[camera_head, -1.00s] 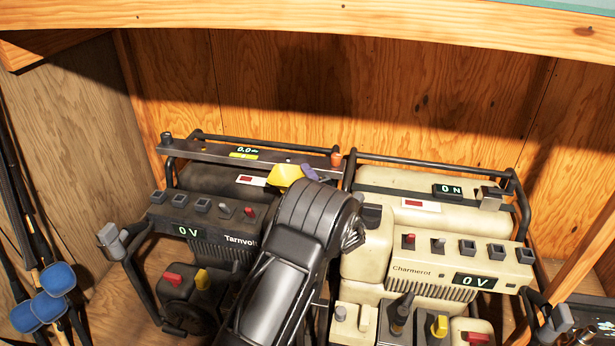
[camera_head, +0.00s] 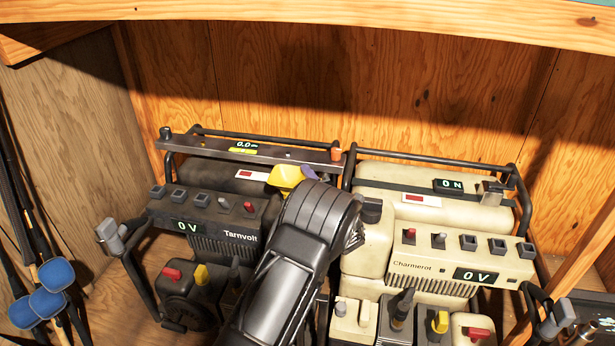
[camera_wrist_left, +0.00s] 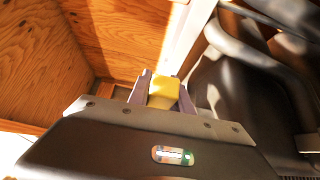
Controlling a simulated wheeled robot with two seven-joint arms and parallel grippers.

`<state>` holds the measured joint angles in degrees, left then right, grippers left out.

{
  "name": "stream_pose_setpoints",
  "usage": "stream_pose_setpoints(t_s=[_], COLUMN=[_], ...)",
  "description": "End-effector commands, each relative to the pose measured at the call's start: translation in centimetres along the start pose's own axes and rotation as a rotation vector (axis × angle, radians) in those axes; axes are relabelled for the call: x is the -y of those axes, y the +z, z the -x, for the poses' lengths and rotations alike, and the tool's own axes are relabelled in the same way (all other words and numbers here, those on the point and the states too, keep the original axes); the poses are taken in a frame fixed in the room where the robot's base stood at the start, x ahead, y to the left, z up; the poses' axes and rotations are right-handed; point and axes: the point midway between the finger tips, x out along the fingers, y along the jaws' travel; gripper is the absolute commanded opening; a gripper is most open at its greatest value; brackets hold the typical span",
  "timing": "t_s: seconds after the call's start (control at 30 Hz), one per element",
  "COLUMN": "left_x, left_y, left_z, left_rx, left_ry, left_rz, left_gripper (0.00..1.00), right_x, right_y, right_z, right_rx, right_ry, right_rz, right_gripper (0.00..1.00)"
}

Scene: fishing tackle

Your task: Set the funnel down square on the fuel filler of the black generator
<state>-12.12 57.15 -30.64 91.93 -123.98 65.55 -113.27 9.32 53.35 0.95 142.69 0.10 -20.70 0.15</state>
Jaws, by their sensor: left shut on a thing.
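The black generator (camera_head: 205,178), marked Tarnvolt, stands at centre left in the head view. My left gripper (camera_head: 301,176) is over the right part of its tank, shut on the yellow funnel (camera_head: 285,174). The wrist view shows the yellow funnel (camera_wrist_left: 163,91) between the two fingers of my left gripper (camera_wrist_left: 162,98). My arm hides the generator's right side. I cannot make out the fuel filler, nor tell whether the funnel touches the tank. My right gripper is in neither current view.
A cream generator (camera_head: 378,250), marked Charmerot, stands close on the right. A metal bar (camera_head: 285,155) with a small display crosses behind the black tank. Black tube frames surround both generators. Rods with blue ends (camera_head: 48,304) lean at left. A wooden wall (camera_head: 300,90) closes the back.

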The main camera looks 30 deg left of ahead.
Motion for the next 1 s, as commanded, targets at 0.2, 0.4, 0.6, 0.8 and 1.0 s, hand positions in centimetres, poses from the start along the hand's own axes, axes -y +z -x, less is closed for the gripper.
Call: stream_pose_setpoints(t_s=[0.2, 0.4, 0.6, 0.8, 1.0], left_x=[0.6, 1.1, 1.6, 2.1, 2.6], left_y=[0.0, 0.0, 0.0, 0.0, 0.0], left_z=[0.0, 0.0, 0.0, 0.0, 0.0], left_rx=[0.000, 0.000, 0.000, 0.000, 0.000], left_ry=[0.001, 0.001, 0.001, 0.001, 0.001], left_rz=[0.000, -0.001, -0.001, -0.001, -0.001], left_gripper=[0.00, 0.00, 0.00, 0.00, 0.00], right_x=[-0.1, -0.2, -0.3, -0.4, -0.5], right_y=[0.0, 0.0, 0.0, 0.0, 0.0], right_z=[-0.3, -0.6, -0.8, -1.1, -1.3], right_rx=[0.000, 0.000, 0.000, 0.000, 0.000], right_ry=[0.000, 0.000, 0.000, 0.000, 0.000], right_rz=[0.000, 0.000, 0.000, 0.000, 0.000], right_gripper=[0.36, 0.36, 0.36, 0.36, 0.36])
